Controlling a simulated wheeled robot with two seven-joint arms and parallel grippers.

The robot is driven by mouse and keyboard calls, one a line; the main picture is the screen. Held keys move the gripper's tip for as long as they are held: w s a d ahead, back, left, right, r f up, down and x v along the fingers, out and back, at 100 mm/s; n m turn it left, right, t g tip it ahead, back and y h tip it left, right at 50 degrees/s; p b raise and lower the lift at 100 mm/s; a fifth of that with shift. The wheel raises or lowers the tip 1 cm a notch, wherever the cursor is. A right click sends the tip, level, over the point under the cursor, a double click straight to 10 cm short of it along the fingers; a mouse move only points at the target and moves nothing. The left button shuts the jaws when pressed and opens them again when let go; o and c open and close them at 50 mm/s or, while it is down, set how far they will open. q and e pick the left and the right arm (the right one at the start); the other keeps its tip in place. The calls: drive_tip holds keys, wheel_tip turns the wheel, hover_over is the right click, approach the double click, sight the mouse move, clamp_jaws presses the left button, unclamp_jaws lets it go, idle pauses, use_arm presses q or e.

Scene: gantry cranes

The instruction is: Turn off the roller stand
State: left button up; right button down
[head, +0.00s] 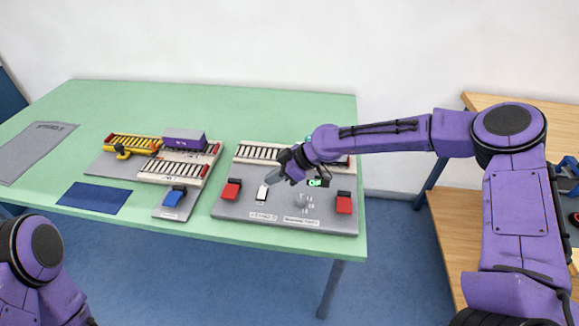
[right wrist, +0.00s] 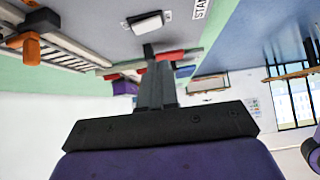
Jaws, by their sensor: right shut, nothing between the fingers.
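The roller stand is a grey board (head: 235,209) with a roller track (head: 258,153) along its back. A white switch (head: 262,192) sits on the board in front of the track, above a label (head: 263,216). My right gripper (head: 269,180) is shut and empty, its tips close to the switch. In the right wrist view the shut fingers (right wrist: 149,48) point toward the white switch (right wrist: 146,22), set in a dark frame. I cannot tell whether they touch it. A green light (head: 315,183) shows on the board. My left gripper is out of view.
Red blocks (head: 231,189) (head: 344,203) sit on both sides of the board. To the left stands another roller board with a purple container (head: 184,142), a yellow crane part (head: 132,142) and a blue block (head: 174,196). A blue mat (head: 94,197) lies farther left.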

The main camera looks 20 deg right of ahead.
drive_tip(key=s+v, duration=0.1)
drive_tip(key=v, duration=0.6)
drive_tip(key=shift+b, duration=0.3)
drive_tip(key=shift+a, duration=0.1)
